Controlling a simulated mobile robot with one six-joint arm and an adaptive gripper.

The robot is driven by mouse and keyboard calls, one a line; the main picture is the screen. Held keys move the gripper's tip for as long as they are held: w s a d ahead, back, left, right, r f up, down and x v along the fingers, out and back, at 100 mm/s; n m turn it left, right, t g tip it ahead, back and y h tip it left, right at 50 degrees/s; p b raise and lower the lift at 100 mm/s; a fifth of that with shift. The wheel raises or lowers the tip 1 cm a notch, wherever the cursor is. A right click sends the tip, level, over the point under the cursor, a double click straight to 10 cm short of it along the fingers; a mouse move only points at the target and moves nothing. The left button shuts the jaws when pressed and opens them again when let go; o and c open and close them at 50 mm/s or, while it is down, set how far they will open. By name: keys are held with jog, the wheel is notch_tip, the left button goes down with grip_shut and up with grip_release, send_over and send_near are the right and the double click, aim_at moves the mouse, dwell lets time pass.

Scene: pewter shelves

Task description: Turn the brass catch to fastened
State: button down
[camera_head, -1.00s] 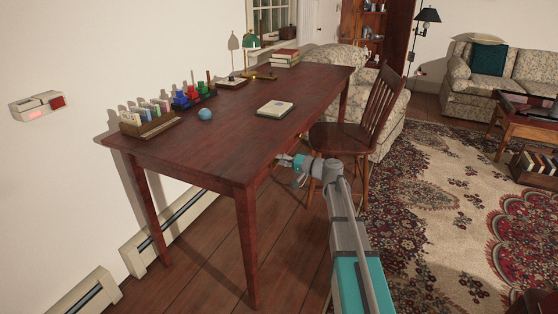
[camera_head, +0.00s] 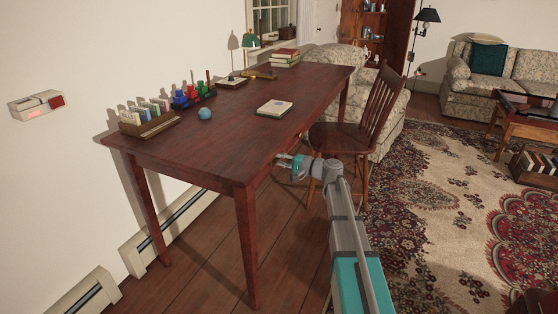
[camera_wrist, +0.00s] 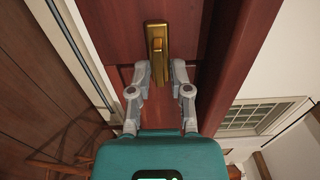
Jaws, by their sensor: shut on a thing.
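The brass catch (camera_wrist: 157,38) shows in the wrist view as an upright gold plate with a raised lever, fixed to a dark red wooden face. The lever runs along the plate and points down towards my gripper (camera_wrist: 160,76). The fingers stand on both sides of the lever's lower end and are shut on it. The exact contact is partly hidden between the fingertips. In the head view my gripper (camera_head: 284,160) is at the front edge of the desk (camera_head: 225,145), and the catch is too small to make out there.
A wooden chair (camera_head: 350,135) stands close beyond my gripper. On the desk are a notebook (camera_head: 275,108), a blue ball (camera_head: 205,114), a card holder (camera_head: 148,121) and books (camera_head: 285,58).

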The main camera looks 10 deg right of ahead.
jog(key=c, duration=0.8)
grip_release()
jog(key=shift+w+d, duration=0.1)
jog(key=shift+o, duration=0.2)
jog(key=v, duration=1.2)
